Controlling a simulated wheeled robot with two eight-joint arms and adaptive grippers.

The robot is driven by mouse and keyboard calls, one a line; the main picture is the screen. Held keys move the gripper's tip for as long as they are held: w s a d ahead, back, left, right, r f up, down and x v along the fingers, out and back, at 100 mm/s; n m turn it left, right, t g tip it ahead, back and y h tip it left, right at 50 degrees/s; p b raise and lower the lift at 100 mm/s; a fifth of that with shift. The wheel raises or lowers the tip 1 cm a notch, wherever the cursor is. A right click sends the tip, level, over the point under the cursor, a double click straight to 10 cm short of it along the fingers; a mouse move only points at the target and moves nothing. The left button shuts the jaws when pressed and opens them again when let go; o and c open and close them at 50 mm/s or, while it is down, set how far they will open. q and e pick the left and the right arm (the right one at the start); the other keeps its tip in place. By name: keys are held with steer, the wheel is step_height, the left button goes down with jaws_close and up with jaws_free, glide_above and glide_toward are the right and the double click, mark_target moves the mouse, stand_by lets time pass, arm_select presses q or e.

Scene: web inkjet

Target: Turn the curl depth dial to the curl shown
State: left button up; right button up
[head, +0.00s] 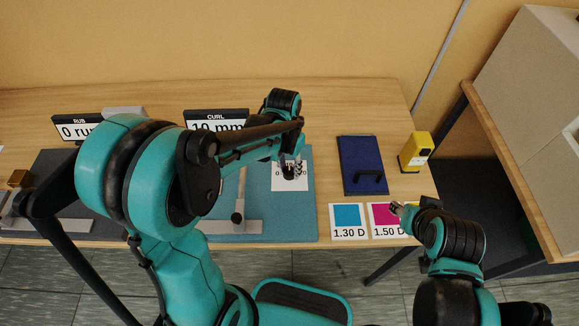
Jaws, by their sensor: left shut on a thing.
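The curl depth dial (288,175) is a small dark knob on a white scale plate (301,184) on the teal mat. My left gripper (290,167) reaches down over it and is shut on the knob; its fingers hide most of the dial and its pointer. The black CURL sign (213,118) at the back reads what looks like 10 mm, partly covered by my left arm. My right gripper (398,208) is low at the right, by the magenta card, too small to tell open or shut.
A grey metal fixture (238,216) stands on the teal mat (302,222). A blue board with a handle (357,160), a yellow device (415,148), and cyan (347,216) and magenta (382,218) cards lie right. A RUB sign (75,128) is at back left.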

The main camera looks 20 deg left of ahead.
mark_target(287, 169)
arm_select(q)
steer(key=o, duration=1.2)
steer(key=shift+c, duration=0.2)
step_height(287, 169, up, 12)
steer(key=shift+w+a, duration=0.15)
steer(key=shift+a, duration=0.2)
